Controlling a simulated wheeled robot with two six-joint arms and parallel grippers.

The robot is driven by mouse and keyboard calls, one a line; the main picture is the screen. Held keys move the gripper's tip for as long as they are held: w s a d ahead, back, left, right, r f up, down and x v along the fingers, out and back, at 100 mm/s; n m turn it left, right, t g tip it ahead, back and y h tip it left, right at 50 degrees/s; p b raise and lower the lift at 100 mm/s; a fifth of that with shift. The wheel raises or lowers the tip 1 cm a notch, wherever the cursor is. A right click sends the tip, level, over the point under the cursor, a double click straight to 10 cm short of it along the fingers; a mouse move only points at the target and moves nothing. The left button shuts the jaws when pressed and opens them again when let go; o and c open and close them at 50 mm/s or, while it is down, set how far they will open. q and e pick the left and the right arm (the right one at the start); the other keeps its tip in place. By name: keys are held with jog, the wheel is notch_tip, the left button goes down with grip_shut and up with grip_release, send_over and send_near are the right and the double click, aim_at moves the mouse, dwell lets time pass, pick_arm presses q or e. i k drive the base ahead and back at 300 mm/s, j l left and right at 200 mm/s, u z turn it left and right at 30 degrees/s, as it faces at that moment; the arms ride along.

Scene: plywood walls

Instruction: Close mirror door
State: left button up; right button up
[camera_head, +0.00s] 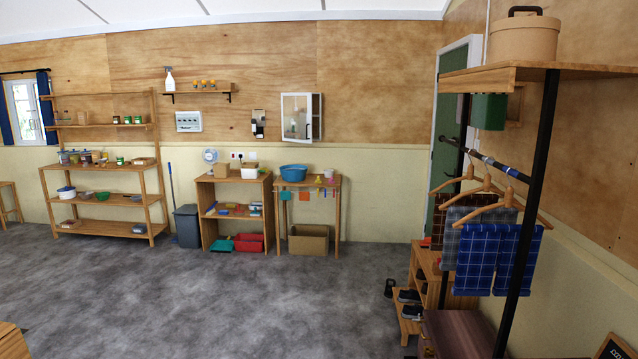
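A small white wall cabinet (316,104) hangs on the plywood wall across the room, above a narrow wooden table. Its mirror door (297,117) is on the left side of the cabinet and reflects a pale shape. The door looks swung partly out, and shelves show in the gap at its right. I cannot tell the exact angle of the door at this distance. Neither of my grippers shows in the head view.
The wooden table (332,184) below the cabinet holds a blue basin (294,172), with a cardboard box (308,240) underneath. A coat rack (522,210) and shoe bench (408,311) stand at right. Open shelves (105,230) stand at left. The grey floor (240,305) between is clear.

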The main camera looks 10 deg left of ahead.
aim_at(296, 108)
jog(key=i+u, duration=0.2)
jog(key=i, duration=7.2)
jog(key=i+z, duration=0.1)
jog(key=z, duration=0.15)
jog(key=i+l+z, duration=0.1)
jog(key=z, duration=0.2)
